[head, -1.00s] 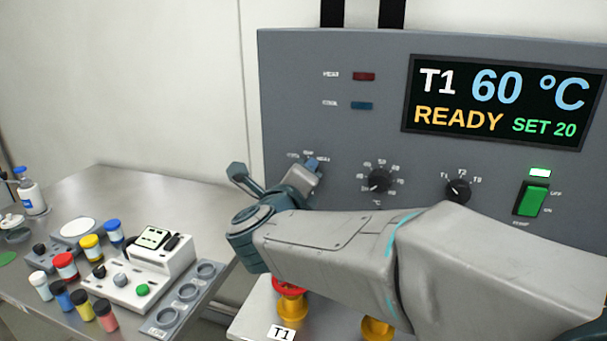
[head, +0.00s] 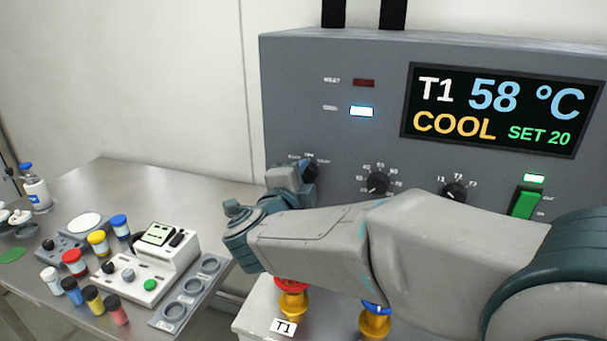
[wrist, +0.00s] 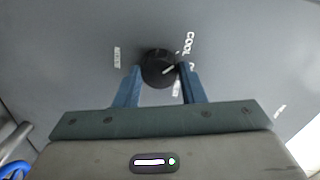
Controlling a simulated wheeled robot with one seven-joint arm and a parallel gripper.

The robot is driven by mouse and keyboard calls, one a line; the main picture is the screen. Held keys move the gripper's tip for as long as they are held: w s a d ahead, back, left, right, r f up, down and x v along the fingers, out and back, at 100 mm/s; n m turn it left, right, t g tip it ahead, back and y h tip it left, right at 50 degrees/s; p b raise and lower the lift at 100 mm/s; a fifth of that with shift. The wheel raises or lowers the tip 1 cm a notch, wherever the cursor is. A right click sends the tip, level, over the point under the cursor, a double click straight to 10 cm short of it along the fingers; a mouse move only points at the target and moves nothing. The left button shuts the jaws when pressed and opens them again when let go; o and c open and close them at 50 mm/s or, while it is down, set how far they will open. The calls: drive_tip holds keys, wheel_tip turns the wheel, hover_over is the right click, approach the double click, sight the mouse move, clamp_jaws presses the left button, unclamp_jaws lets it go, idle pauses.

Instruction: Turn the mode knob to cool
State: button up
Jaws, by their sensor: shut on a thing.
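The black mode knob (wrist: 158,62) sits on the grey panel between the two blue fingers of my gripper (wrist: 160,70) in the wrist view. The fingers are shut on it. Its white pointer line slants toward the COOL label (wrist: 187,43). In the head view the knob (head: 310,168) is partly hidden behind my gripper (head: 302,174). The display (head: 495,111) reads T1 58 °C, COOL, SET 20. The cool lamp (head: 361,111) is lit pale blue, and the heat lamp (head: 363,83) is dark red and unlit.
The temperature knob (head: 376,183), the T1–T3 selector knob (head: 453,194) and a lit green pump switch (head: 525,203) are to the right. Red-topped (head: 293,300) and blue-topped yellow valves stand below my arm. A steel bench (head: 105,185) with vials and a small instrument is at left.

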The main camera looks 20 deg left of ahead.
drive_tip(key=shift+n, duration=0.3)
idle(0.4)
drive_tip(key=o, duration=1)
drive_tip(key=shift+s, duration=0.1)
drive_tip(key=s, duration=0.4)
drive_tip(key=s+d+b, duration=0.1)
drive_tip(key=s, duration=0.4)
drive_tip(key=s+r+b, duration=0.1)
drive_tip(key=s, duration=0.3)
drive_tip(key=shift+s+d, duration=0.15)
drive_tip(key=shift+s, duration=0.15)
